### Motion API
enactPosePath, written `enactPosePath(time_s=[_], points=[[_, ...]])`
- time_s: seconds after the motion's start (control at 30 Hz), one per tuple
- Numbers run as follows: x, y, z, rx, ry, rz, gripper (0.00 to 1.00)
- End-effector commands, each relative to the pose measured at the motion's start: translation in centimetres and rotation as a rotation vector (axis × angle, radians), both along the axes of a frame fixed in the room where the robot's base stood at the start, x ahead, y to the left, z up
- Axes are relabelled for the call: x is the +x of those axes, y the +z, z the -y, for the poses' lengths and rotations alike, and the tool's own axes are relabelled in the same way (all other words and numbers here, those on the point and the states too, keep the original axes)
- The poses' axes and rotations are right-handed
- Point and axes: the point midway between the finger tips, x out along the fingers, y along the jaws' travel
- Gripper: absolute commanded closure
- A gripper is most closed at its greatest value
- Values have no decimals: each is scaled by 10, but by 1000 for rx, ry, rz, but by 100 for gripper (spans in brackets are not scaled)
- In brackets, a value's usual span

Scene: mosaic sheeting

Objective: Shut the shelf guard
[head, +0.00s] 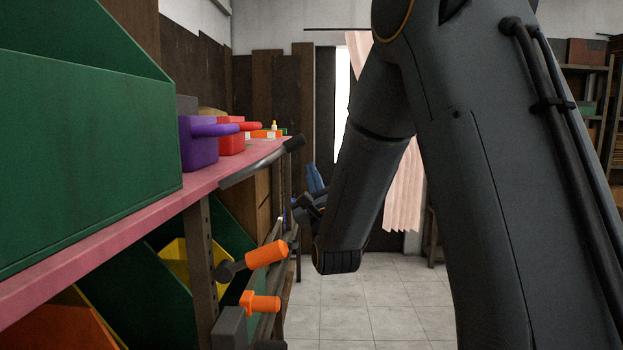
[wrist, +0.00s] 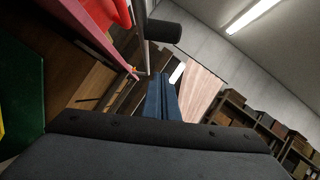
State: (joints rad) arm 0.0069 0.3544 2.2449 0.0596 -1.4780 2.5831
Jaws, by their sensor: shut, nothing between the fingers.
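A grey metal bar with a black grip (head: 262,165) runs along the front edge of the pink shelf and looks like the shelf guard. Its black grip sticks out at the far end; I cannot tell how far open it stands. In the wrist view the bar and its black grip (wrist: 163,31) are at the top, above my fingers. My gripper (head: 313,170) is beyond the grip in the head view, a little lower and apart from it. Its blue fingers (wrist: 162,92) are shut together with nothing between them.
Orange handles (head: 267,253) stick out below the shelf. Tiled floor (head: 350,305) is clear to the right. A pink curtain (head: 403,190) hangs behind.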

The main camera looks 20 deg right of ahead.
Motion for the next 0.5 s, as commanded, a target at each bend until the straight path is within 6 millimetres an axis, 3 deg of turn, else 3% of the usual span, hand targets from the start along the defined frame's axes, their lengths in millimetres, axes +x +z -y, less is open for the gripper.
enactPosePath(time_s=[0.07,0.2,0.5], points=[[12,10,-1,0,1,-1,100],[7,27,-13,0,3,1,100],[5,39,-23,0,5,-2,100]])
